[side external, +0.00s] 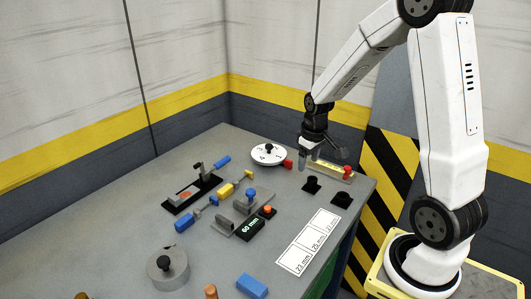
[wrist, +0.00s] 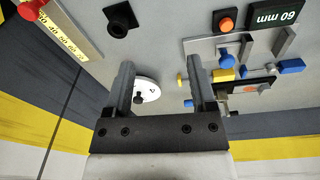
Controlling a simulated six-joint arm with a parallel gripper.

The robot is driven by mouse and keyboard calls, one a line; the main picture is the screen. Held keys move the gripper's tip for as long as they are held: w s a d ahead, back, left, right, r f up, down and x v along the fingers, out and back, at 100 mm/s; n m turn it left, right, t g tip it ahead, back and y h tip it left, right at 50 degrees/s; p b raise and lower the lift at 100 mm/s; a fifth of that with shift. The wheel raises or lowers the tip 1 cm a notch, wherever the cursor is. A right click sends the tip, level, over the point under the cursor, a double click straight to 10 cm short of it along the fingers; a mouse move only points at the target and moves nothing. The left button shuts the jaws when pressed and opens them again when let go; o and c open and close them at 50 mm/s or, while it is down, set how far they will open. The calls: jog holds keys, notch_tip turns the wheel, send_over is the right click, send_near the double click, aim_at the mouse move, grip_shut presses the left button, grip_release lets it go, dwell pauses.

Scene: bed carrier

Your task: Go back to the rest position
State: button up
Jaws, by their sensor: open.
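My gripper (side external: 322,158) hangs from the arm above the far right part of the table, close to the ruler fixture (side external: 330,170) and right of the white disc (side external: 269,154). In the wrist view my gripper (wrist: 159,62) has its two fingers wide apart with nothing held between them. The white disc (wrist: 149,88) with its dark knob shows between the fingers, further off on the table. In the side view the gripper partly overlaps the ruler fixture, so I cannot tell its exact height above it.
The grey table (side external: 110,235) holds a black 60 mm display (side external: 250,229), a white label sheet (side external: 308,241), black knobs (side external: 342,199), a grey disc (side external: 168,268), a blue block (side external: 252,286) and several blue and yellow parts. Walls stand behind the table.

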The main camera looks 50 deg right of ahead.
jog(key=s+a, duration=0.3)
jog(key=a, duration=0.6)
jog(key=s+a+n+t, duration=0.1)
jog(key=s+a, duration=0.2)
jog(key=a, duration=0.5)
jog(key=shift+a+n+t+y, duration=0.3)
jog(key=shift+a, duration=0.05)
